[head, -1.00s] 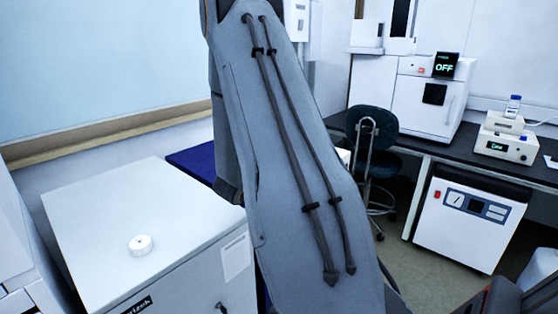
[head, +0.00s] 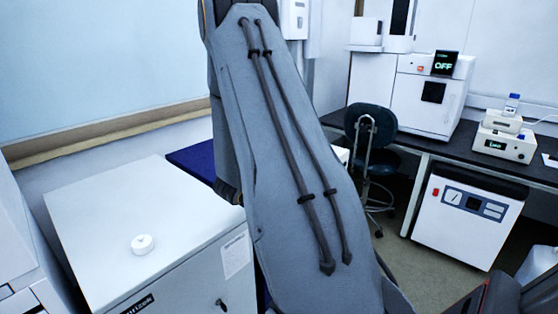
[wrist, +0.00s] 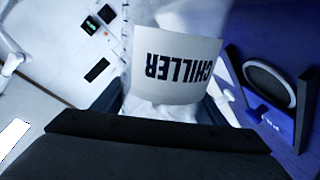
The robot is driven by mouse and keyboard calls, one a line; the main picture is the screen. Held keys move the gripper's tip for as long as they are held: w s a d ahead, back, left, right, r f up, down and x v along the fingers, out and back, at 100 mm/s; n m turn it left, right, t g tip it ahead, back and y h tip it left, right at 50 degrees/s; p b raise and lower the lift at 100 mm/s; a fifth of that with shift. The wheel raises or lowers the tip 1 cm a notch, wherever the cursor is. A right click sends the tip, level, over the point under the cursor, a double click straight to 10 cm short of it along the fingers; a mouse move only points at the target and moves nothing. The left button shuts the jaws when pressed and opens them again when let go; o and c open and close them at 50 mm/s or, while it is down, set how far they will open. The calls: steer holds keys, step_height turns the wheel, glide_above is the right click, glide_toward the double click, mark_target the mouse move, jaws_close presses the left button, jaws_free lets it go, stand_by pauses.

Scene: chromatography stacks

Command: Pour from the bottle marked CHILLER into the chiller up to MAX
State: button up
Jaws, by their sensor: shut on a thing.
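The bottle (wrist: 178,66) shows in the wrist view, pale and clear, with a white label reading CHILLER upside down in the picture. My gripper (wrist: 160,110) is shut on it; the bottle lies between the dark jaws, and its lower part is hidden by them. I cannot tell whether this belongs to the chiller. No MAX mark or liquid level can be read. In the head view my arm hides the bottle and gripper.
A white cabinet (head: 90,215) with a round white cap (head: 143,244) on top stands at left, a blue surface (head: 190,160) behind it. At right are a dark bench (head: 410,146), a white unit with a gauge (head: 467,235) below it, and a chair (head: 371,125).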

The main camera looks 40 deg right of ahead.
steer(key=shift+s+f+n+p, duration=0.1)
steer(key=shift+f+n+p, duration=0.05)
steer(key=shift+n+p, duration=0.25)
steer(key=shift+f+n, duration=0.15)
steer(key=shift+n, duration=0.15)
steer(key=shift+s+f+p, duration=0.1)
steer(key=shift+f+p, duration=0.05)
steer(key=shift+p, duration=0.15)
stand_by(0.3)
steer(key=shift+f+n+g, duration=0.15)
steer(key=shift+n+g, duration=0.15)
steer(key=shift+n, duration=0.1)
steer(key=shift+f+p, duration=0.2)
steer(key=shift+p, duration=0.15)
steer(key=shift+s+f+n, duration=0.1)
steer(key=shift+f+n, duration=0.15)
steer(key=shift+n, duration=0.25)
steer(key=shift+f, duration=0.1)
steer(key=shift+f+n+g+p, duration=0.3)
steer(key=shift+f+n+p, duration=0.1)
steer(key=shift+n, duration=0.1)
